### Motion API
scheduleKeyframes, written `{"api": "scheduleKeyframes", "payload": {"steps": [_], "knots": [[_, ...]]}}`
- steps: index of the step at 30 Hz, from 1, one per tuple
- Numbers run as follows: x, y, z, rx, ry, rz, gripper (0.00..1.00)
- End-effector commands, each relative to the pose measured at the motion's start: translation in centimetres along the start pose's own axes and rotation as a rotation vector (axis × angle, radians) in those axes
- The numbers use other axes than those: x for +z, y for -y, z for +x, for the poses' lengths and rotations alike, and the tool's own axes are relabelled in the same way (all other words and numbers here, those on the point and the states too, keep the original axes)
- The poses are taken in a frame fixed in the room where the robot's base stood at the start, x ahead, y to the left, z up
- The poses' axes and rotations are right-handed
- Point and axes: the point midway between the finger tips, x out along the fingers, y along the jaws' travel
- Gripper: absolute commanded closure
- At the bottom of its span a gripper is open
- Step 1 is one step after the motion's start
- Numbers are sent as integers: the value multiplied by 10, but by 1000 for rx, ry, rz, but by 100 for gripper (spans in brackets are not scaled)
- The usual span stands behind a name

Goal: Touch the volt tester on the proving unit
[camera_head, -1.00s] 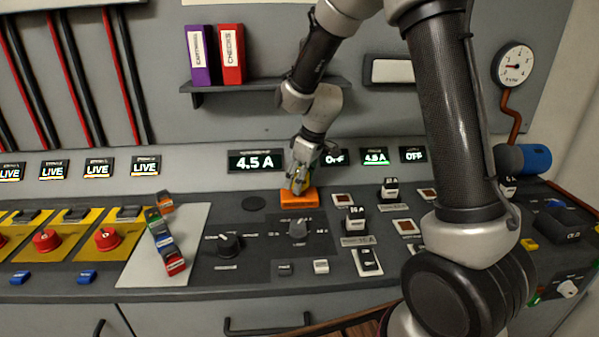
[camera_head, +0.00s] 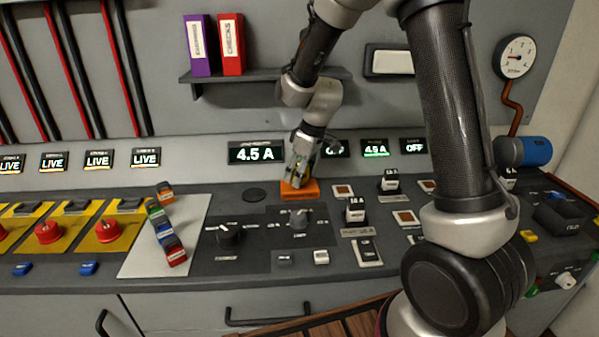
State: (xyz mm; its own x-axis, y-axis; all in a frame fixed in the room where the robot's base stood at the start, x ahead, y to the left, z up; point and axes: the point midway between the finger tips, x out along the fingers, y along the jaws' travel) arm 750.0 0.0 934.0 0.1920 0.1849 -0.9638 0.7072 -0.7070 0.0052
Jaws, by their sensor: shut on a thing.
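My gripper (camera_head: 299,176) points down at the back of the console, just above an orange block (camera_head: 298,191), which looks like the proving unit. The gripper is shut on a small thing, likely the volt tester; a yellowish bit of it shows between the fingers. The fingers hide most of it. Its lower end is at or very near the top of the orange block; I cannot tell whether they touch.
Small coloured blocks (camera_head: 166,238) stand in a row on a pale plate (camera_head: 194,222) at the left. Two rotary knobs (camera_head: 229,235) are in front of the block. Switches (camera_head: 356,210) stand to its right. A shelf with binders (camera_head: 231,45) hangs above.

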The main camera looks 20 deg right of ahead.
Motion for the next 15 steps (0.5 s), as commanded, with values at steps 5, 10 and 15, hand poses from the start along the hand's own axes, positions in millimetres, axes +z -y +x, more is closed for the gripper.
{"api": "scheduleKeyframes", "payload": {"steps": [5,10,15], "knots": [[1,0,2,0,0,0,67],[1,0,4,0,0,0,67],[2,0,6,0,0,0,67]]}}
